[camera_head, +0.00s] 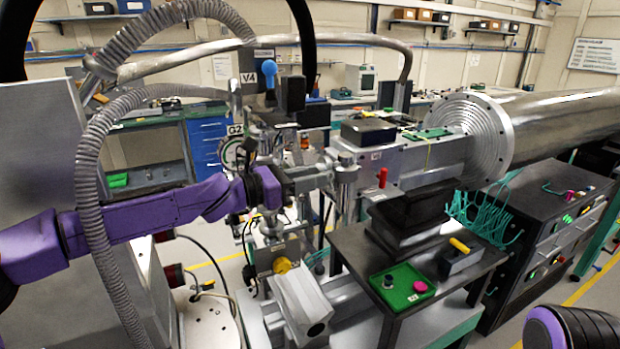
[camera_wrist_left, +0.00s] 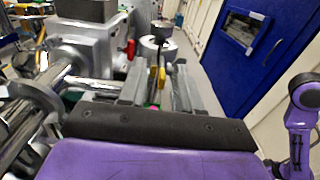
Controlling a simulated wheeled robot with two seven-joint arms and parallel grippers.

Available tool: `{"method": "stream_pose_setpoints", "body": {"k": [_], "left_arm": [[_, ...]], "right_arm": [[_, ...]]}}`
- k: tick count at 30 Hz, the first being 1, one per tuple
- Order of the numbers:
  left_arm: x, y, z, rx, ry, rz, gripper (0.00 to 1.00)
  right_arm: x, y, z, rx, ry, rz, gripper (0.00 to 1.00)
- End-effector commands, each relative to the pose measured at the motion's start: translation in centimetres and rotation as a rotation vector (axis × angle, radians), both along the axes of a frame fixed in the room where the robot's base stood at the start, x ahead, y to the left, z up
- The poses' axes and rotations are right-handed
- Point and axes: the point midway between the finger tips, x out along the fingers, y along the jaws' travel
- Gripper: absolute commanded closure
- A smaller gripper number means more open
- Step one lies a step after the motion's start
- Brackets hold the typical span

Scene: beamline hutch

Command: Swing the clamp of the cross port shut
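The metal port assembly (camera_head: 345,180), with round flanges and a short upright cylinder, stands in the middle of the head view. Its metal pipes and flanges show at the left of the left wrist view (camera_wrist_left: 85,45). I cannot make out the clamp or how far it is open. My left gripper (camera_head: 318,178) reaches in from the left close to this assembly; contact cannot be told. In the left wrist view its two grey fingers (camera_wrist_left: 160,88) are apart, with a yellow piece (camera_wrist_left: 161,77) seen between them, its depth unclear. My right gripper is out of view.
A red handle (camera_head: 382,178) stands right of the port. A black table (camera_head: 350,262) in front holds a green tray (camera_head: 405,288) and a yellow-handled block (camera_head: 461,256). A large steel vessel (camera_head: 540,115) lies behind. A grey corrugated hose (camera_head: 88,180) loops over my left arm.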

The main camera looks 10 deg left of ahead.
Motion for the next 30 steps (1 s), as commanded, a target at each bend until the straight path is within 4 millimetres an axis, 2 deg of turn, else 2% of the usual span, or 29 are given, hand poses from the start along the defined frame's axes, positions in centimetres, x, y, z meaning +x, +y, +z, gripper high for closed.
{"method": "stream_pose_setpoints", "body": {"k": [5, 8, 15, 21, 30], "left_arm": [[0.0, 0.1, -0.1, 0.001, 0.001, 0.000, 0.67], [-0.4, 0.7, -0.1, 0.001, -0.001, 0.002, 0.67], [-3.5, 5.1, 0.0, -0.001, -0.003, 0.002, 0.67], [-5.4, 7.8, 0.0, 0.000, -0.001, 0.000, 0.67], [-5.9, 8.4, -0.1, 0.001, 0.002, -0.003, 0.67]], "right_arm": [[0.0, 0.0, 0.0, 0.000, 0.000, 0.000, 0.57], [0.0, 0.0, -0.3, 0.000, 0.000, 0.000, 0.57], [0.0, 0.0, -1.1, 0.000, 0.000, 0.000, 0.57], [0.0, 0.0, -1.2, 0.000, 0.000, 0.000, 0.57], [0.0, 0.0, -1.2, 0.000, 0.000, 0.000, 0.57]]}}
